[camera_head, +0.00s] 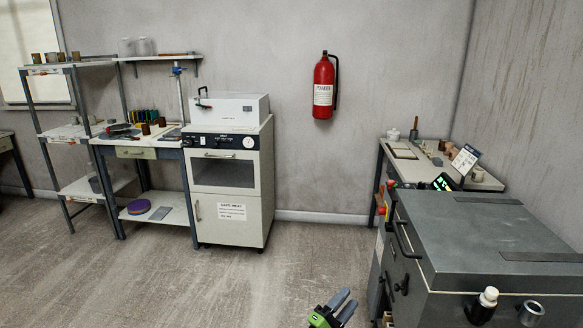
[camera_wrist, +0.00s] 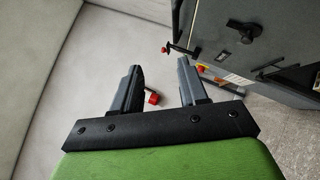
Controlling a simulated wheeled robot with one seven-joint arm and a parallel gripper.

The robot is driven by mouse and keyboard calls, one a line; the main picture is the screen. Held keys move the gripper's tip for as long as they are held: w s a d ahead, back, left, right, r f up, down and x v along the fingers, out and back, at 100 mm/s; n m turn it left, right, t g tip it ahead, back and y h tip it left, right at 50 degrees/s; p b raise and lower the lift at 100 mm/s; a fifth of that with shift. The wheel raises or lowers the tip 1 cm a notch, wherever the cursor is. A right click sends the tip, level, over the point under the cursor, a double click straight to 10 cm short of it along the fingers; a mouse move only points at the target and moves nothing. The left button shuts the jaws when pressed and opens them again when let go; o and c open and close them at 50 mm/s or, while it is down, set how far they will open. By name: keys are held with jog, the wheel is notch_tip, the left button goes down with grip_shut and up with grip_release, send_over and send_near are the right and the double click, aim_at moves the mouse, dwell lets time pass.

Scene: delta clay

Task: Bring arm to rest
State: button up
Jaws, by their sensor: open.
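My gripper (camera_head: 345,304) shows at the bottom edge of the head view, with a green body and two grey fingers. It is over bare floor, left of the big grey machine. In the wrist view my gripper (camera_wrist: 160,82) has its fingers apart, with nothing held between them. A small red part (camera_wrist: 153,98) shows beside the left finger, behind it. Most of my arm is out of view.
The grey machine (camera_head: 480,235), with handles and knobs, stands close on the right; its side also shows in the wrist view (camera_wrist: 270,50). A white oven (camera_head: 225,175), shelves (camera_head: 70,133) and a workbench (camera_head: 465,180) stand farther off. The middle floor (camera_head: 240,295) is clear.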

jog(key=d+r+m+g, duration=0.5)
jog(key=d+m+g, duration=0.3)
jog(key=d, duration=0.2)
jog(key=s+d+r+m+g+y, duration=0.35)
jog(key=s+r+m+y, duration=0.2)
jog(key=s+y, duration=0.2)
jog(key=s+a+r+t+y, duration=0.1)
jog(key=s+a+r+y, duration=0.25)
jog(key=s, duration=0.65)
jog(key=s+a+r+t+y, duration=0.1)
jog(key=s+a+r+y, duration=0.3)
jog(key=s, duration=0.6)
jog(key=s+a+r+y, duration=0.15)
jog(key=s+a, duration=0.35)
jog(key=s, duration=0.5)
notch_tip(320, 180, up, 15)
jog(key=p, duration=1.4)
jog(key=shift+w+d, duration=0.25)
jog(key=shift+w, duration=0.2)
